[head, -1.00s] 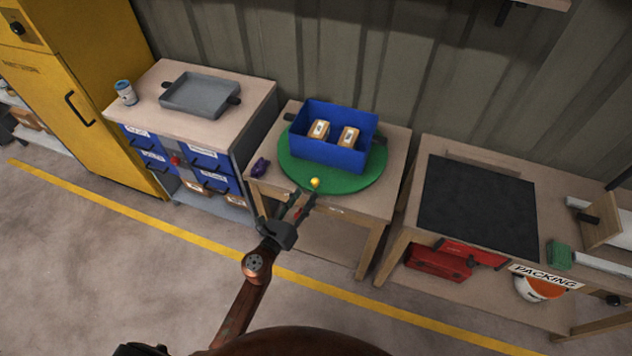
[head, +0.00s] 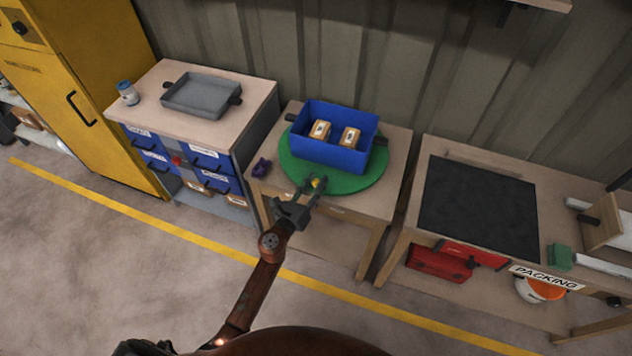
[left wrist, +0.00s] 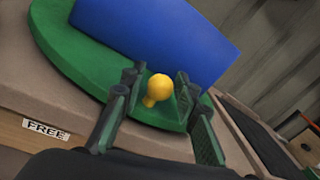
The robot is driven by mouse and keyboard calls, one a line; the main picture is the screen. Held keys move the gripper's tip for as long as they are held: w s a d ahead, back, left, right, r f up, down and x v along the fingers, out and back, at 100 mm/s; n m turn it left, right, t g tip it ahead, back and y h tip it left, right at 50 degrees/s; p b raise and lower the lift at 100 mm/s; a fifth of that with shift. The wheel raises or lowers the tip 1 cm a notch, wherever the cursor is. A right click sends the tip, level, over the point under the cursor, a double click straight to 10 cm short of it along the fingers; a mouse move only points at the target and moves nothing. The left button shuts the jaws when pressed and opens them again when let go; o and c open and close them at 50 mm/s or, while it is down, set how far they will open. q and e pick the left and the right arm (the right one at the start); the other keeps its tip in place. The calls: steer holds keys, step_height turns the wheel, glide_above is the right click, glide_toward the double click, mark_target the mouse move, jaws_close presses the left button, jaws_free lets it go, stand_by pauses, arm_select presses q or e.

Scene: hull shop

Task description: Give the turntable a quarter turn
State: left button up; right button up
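The green round turntable (head: 352,184) lies on a small wooden table, and it also shows in the left wrist view (left wrist: 62,43). A blue bin (head: 335,158) with two small labelled boxes (head: 320,130) stands on it. A yellow knob (head: 317,183) sits at the turntable's front edge. My left gripper (head: 315,183) is open, with its fingers on either side of the knob. In the left wrist view the yellow knob (left wrist: 159,87) shows between the fingers, with a gap on both sides. My right gripper is not in view.
A purple object (head: 261,167) lies on the table's left corner. A drawer cabinet with a grey tray (head: 200,95) and a can (head: 127,92) stands left. A bench with a black mat (head: 480,204) stands right. A corrugated wall is behind.

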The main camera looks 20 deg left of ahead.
arm_select(q)
jaws_close()
stand_by(0.3)
